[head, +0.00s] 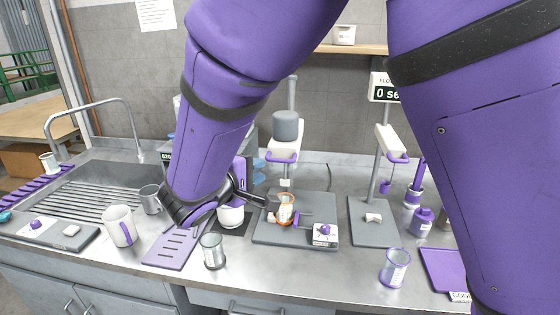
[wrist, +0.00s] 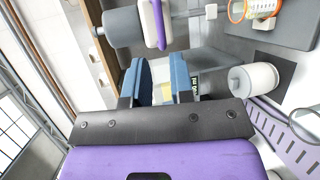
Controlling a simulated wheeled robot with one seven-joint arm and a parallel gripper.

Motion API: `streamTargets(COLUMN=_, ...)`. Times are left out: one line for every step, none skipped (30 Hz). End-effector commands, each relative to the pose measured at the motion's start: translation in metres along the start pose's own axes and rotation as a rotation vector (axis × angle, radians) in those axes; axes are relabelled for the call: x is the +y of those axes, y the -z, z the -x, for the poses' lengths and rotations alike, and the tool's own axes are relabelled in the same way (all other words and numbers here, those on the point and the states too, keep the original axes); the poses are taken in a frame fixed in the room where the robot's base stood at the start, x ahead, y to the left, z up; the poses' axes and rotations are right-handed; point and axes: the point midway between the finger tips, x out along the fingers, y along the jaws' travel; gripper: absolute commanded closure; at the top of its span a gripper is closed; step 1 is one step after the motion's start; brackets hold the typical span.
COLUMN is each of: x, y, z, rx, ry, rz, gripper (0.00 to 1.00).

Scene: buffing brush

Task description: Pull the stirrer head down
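The stirrer stands at the middle of the bench. Its head has a grey motor cylinder (head: 286,125) on a white body with a purple handle (head: 283,156), raised on a grey column. In the wrist view the motor (wrist: 122,27) and the purple handle (wrist: 158,24) lie beyond my fingertips. A beaker with an orange ring (head: 286,209) stands on the base plate (head: 265,236) below the head. My gripper (head: 258,172) is left of the head, partly hidden by my arm. Its blue-padded fingers (wrist: 158,75) are apart, with nothing seen held between them.
A control box with a purple knob (head: 325,234) sits at the plate's front right. A second stand with a purple handle (head: 392,145) is at right. A white cup (head: 231,215), glass beaker (head: 213,251) and mug (head: 120,226) stand left. My arm covers much of the view.

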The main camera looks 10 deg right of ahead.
Motion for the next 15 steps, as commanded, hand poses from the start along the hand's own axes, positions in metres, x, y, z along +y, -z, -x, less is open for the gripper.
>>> streamTargets(x=0.0, y=-0.001, z=-0.007, rx=-0.003, ry=0.0, rz=0.0, gripper=0.78)
streamTargets(x=0.0, y=-0.001, z=-0.011, rx=-0.003, ry=0.001, rz=0.0, gripper=0.78)
streamTargets(x=0.0, y=-0.001, z=-0.017, rx=-0.004, ry=0.001, rz=0.0, gripper=0.78)
streamTargets(x=0.0, y=-0.001, z=-0.022, rx=-0.005, ry=0.001, rz=0.0, gripper=0.78)
streamTargets(x=0.0, y=-0.002, z=-0.027, rx=-0.005, ry=0.002, rz=-0.001, gripper=0.78)
streamTargets(x=0.0, y=-0.001, z=-0.034, rx=-0.005, ry=0.001, rz=-0.001, gripper=0.78)
streamTargets(x=0.0, y=-0.001, z=-0.04, rx=-0.005, ry=0.001, rz=-0.001, gripper=0.78)
streamTargets(x=0.0, y=-0.002, z=-0.045, rx=-0.005, ry=0.002, rz=0.0, gripper=0.78)
streamTargets(x=0.0, y=-0.002, z=-0.053, rx=-0.006, ry=0.002, rz=0.0, gripper=0.78)
streamTargets(x=0.0, y=-0.002, z=-0.058, rx=-0.006, ry=0.001, rz=0.001, gripper=0.78)
streamTargets(x=0.0, y=-0.001, z=-0.063, rx=-0.005, ry=0.002, rz=0.001, gripper=0.78)
streamTargets(x=0.0, y=-0.002, z=-0.069, rx=-0.005, ry=0.003, rz=0.001, gripper=0.78)
streamTargets(x=0.0, y=-0.002, z=-0.074, rx=-0.005, ry=0.002, rz=0.001, gripper=0.78)
streamTargets(x=0.0, y=-0.002, z=-0.078, rx=-0.005, ry=0.002, rz=0.0, gripper=0.78)
streamTargets(x=0.0, y=-0.002, z=-0.084, rx=-0.005, ry=0.003, rz=0.0, gripper=0.78)
